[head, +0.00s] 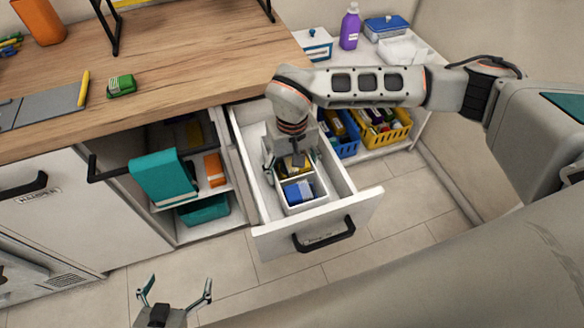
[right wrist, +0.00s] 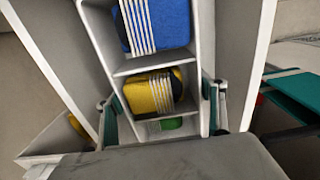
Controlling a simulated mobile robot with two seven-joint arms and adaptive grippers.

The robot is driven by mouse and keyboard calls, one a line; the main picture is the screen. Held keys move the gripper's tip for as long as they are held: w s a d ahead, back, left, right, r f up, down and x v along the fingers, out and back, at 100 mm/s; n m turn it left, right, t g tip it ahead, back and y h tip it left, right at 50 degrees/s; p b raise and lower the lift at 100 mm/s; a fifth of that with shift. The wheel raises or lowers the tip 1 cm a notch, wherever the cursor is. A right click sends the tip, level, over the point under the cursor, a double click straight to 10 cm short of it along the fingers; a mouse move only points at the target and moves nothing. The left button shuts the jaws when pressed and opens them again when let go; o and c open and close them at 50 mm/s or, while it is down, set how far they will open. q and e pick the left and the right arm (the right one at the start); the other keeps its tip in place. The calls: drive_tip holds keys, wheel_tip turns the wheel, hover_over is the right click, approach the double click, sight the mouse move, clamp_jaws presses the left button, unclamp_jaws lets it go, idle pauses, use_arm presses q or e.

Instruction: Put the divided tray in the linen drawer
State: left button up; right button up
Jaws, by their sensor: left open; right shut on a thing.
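The divided tray (head: 306,207) is white, with blue and yellow items in its compartments. It is inside the open white drawer (head: 364,212), whose label is too small to read. My right gripper (head: 288,160) reaches down into the drawer and is shut on the tray. In the right wrist view the tray (right wrist: 150,64) lies between the fingers, with blue, yellow and green contents in a row. I cannot tell whether its underside touches the drawer floor. My left gripper (head: 176,288) is open and empty, low above the floor, apart from the drawer.
An open cabinet with teal boxes (head: 160,177) is left of the drawer. The wooden counter (head: 190,50) is above it. Right of the drawer, a shelf holds a blue basket (head: 348,148) and a yellow basket (head: 392,134), with a purple bottle (head: 350,27) on top. The floor in front is clear.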

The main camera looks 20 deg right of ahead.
drive_tip(key=shift+f, duration=0.35)
drive_tip(key=o, duration=1.3)
drive_tip(key=shift+o, duration=0.2)
drive_tip(key=shift+r, duration=0.2)
wheel_tip(320, 180, up, 12)
drive_tip(key=shift+f, duration=0.2)
